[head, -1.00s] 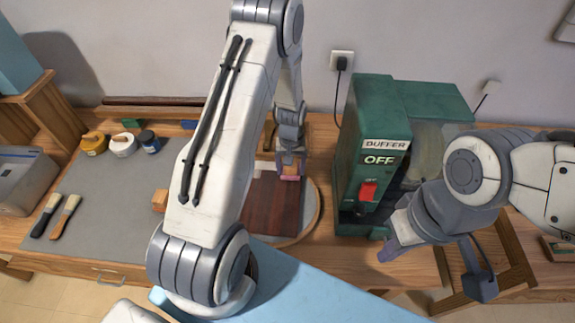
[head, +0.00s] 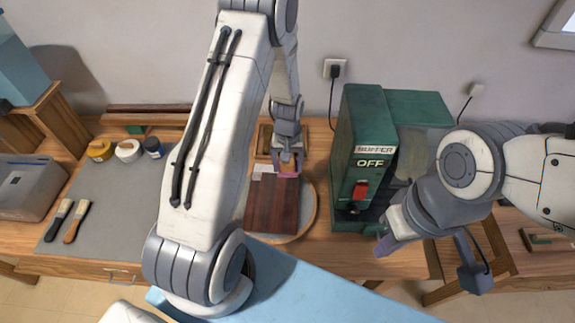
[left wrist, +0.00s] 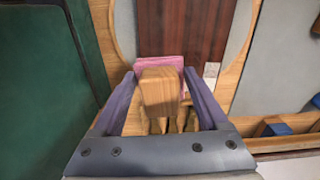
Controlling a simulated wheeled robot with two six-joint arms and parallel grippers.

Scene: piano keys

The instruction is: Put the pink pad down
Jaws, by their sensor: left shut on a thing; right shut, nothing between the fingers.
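My left gripper (head: 287,170) is shut on the wooden handle of the pink pad (head: 288,172). In the left wrist view the wooden handle (left wrist: 160,92) sits between the fingers, with the pink pad (left wrist: 158,63) beyond it. The pad is near the far end of a dark red-brown board (head: 272,207); I cannot tell whether it touches anything below. The board lies on a round grey disc with a wooden rim (head: 312,215). My right gripper (head: 386,242) is shut and empty, in front of the green machine.
The green buffer machine (head: 362,120), marked OFF with a red switch, stands right of the disc. A small wooden tray (head: 265,138) is behind the board. Several jars and two brushes (head: 75,222) lie on the grey mat (head: 110,190) at left.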

